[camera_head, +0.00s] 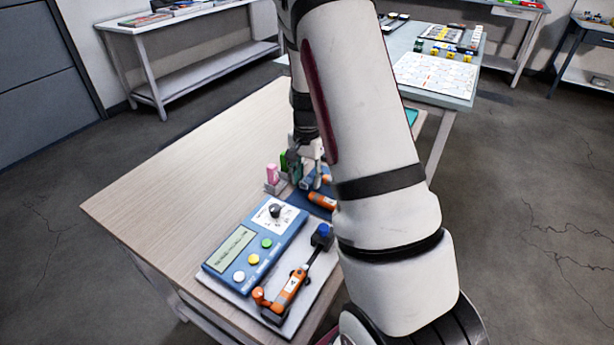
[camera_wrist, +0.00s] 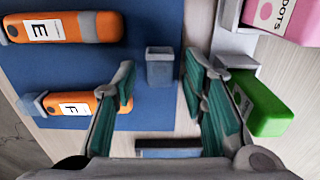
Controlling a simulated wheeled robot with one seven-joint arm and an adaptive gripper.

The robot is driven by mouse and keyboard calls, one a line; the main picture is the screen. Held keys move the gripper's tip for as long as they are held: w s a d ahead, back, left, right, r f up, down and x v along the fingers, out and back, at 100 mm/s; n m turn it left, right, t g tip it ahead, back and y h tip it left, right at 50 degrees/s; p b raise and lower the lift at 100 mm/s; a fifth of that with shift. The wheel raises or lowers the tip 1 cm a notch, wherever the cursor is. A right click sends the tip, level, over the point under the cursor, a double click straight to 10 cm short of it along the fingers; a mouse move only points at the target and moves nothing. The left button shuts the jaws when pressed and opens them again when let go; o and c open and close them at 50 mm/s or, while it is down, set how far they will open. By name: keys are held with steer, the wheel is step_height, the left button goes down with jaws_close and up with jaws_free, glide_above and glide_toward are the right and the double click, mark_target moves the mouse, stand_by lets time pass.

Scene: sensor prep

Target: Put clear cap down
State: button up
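A small grey-blue see-through cap (camera_wrist: 160,68) is at the edge of the blue mat (camera_wrist: 150,20) in the wrist view. My gripper (camera_wrist: 158,82) is open, with one teal-padded finger on each side of the cap and visible gaps between. The cap looks upright on the mat, but I cannot tell its exact contact. Orange probe E (camera_wrist: 70,28) and orange probe F (camera_wrist: 78,104) lie on the mat to the left. A clear cap (camera_wrist: 32,104) shows at F's left end.
A pink DOTS box (camera_wrist: 280,18) and a green box (camera_wrist: 258,100) stand in grey holders right of the gripper. A blue meter (camera_head: 255,240) with a tray and another orange probe (camera_head: 290,288) is at the near table end. The table's left side (camera_head: 180,190) is clear.

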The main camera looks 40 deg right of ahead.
mark_target(307, 179)
step_height(307, 179, up, 12)
steer(key=p, duration=0.2)
steer(key=s+a+r+n, duration=0.3)
steer(key=s+a+r, duration=0.1)
steer(key=a+r, duration=0.3)
steer(key=s+a+r+n+t+y, duration=0.1)
steer(key=s+a+r+n, duration=0.3)
steer(key=s+a, duration=0.3)
steer(key=s+a+r+n+t, duration=0.1)
steer(key=s+a+r+n, duration=0.25)
steer(key=s+a, duration=0.4)
steer(key=s+n+h, duration=0.1)
steer(key=s+n, duration=0.2)
steer(key=s, duration=0.7)
steer(key=shift+s+a+f, duration=0.35)
steer(key=shift+s+a, duration=0.05)
steer(key=shift+a, duration=0.05)
steer(key=shift+n, duration=0.25)
step_height(307, 179, up, 12)
steer(key=t+p, duration=0.2)
steer(key=p, duration=0.8)
steer(key=shift+d, duration=0.15)
